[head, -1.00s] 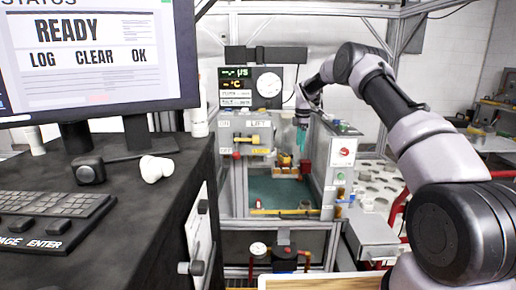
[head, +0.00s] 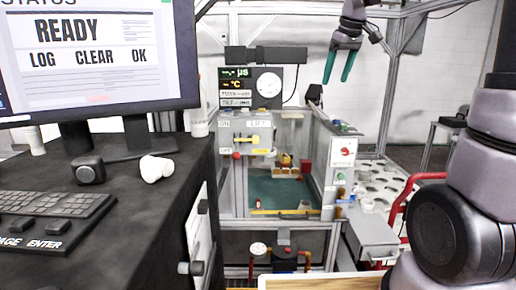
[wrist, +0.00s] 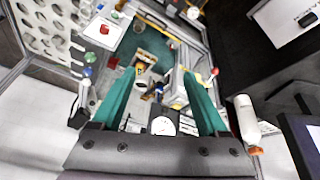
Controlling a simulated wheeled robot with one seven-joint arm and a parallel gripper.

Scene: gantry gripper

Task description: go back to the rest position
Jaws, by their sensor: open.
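My gripper (head: 339,66) has two teal fingers and hangs at the top centre right of the head view, above the machine cell (head: 283,192). Its fingers are apart with nothing between them, pointing down. In the wrist view the gripper (wrist: 160,100) shows its two teal fingers spread, with the cell's green floor (wrist: 152,42) below. My arm rises along the right of the head view; part of it is out of frame at the top.
A dark desk (head: 120,215) with a monitor (head: 95,55) and keyboard (head: 50,215) stands at the left. A panel with a gauge (head: 268,85) and a lever panel (head: 250,140) front the cell. A white tray with round holes (head: 380,185) lies right. Metal frame posts (head: 390,90) stand near my gripper.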

